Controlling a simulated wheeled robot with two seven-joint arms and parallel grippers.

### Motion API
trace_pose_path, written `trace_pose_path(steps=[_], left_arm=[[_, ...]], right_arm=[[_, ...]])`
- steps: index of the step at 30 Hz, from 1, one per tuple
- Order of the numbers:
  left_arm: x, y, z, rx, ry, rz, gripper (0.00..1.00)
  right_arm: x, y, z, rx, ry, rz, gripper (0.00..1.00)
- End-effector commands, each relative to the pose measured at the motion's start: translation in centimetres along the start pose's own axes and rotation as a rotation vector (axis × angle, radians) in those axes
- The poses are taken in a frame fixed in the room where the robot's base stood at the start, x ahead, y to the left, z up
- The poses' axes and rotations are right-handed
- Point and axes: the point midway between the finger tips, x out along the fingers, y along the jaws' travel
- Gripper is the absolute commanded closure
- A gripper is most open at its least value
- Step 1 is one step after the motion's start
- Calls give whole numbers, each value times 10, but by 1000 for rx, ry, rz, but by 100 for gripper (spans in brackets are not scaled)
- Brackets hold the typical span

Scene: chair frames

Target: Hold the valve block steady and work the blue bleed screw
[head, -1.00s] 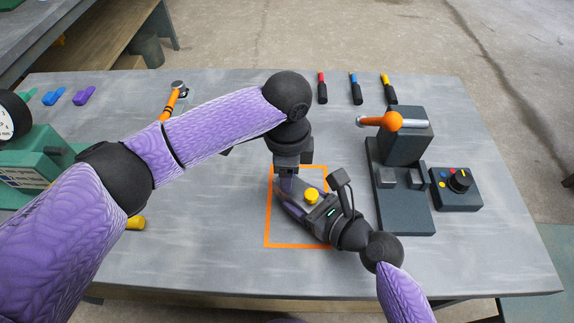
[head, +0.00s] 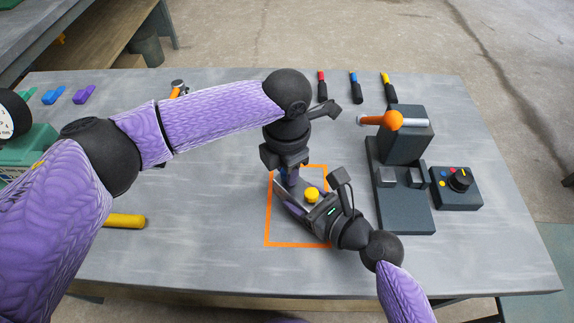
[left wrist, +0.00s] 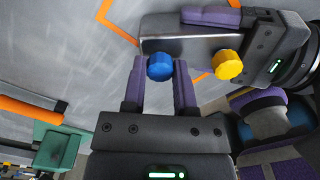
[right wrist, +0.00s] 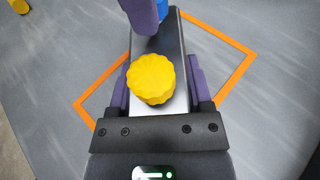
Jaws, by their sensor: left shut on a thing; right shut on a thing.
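The grey valve block lies within the orange outline on the bench; its metal side shows in the left wrist view (left wrist: 185,46). It carries a blue bleed screw (left wrist: 161,67) and a yellow knob (left wrist: 228,65), which also shows in the head view (head: 311,194). My right gripper (right wrist: 155,78) is shut on the block, one finger along each side, near the yellow knob. My left gripper (left wrist: 160,75) comes down from above and is shut on the blue screw, a finger on either side. In the head view, the left gripper (head: 289,178) hides most of the screw.
The orange outline (head: 267,215) surrounds the block. A dark fixture (head: 405,205) with an orange-knobbed lever and a control box (head: 455,190) stand to the right. Red, blue and yellow-handled tools (head: 354,88) lie at the back. A yellow cylinder (head: 125,221) lies left. The front bench is clear.

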Motion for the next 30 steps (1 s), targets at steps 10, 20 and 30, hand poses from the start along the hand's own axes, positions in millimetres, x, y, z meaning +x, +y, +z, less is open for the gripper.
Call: trace_pose_path(steps=[10,20,30], left_arm=[[0,-2,0,49,0,-6,42],[0,1,1,46,0,-4,42],[2,-1,-1,-1097,2,-8,42]], right_arm=[[0,0,-4,0,11,1,100],[0,0,-4,0,10,2,100],[0,1,-4,0,9,2,100]])
